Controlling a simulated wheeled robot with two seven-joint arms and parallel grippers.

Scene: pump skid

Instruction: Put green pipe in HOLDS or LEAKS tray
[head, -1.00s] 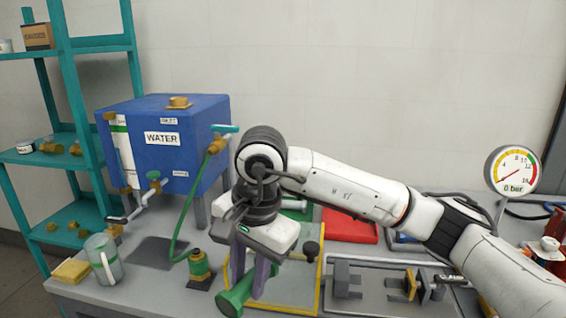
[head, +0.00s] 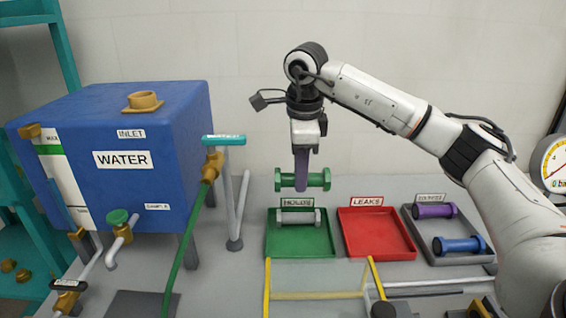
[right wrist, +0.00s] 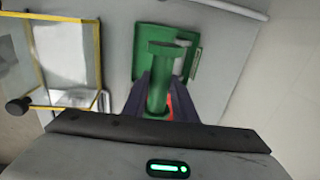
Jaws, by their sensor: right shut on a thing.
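The green pipe (head: 316,180), a short length with a flange at each end, is held level in my right gripper (head: 301,184). The gripper points down and is shut around the pipe's middle. The pipe hangs in the air above the back of the green HOLDS tray (head: 285,250). In the right wrist view the green pipe (right wrist: 158,90) lies between the dark fingers, with the green tray (right wrist: 150,38) beyond it. A grey pipe lies in the HOLDS tray. The red LEAKS tray (head: 378,240) is to its right and looks empty. My left gripper is not seen.
A grey tray (head: 470,258) at the right holds a purple pipe (head: 434,211) and a blue pipe (head: 458,245). The blue WATER tank (head: 100,160) stands at the left with a green hose. A yellow-framed clear guard (head: 318,280) stands in front of the trays.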

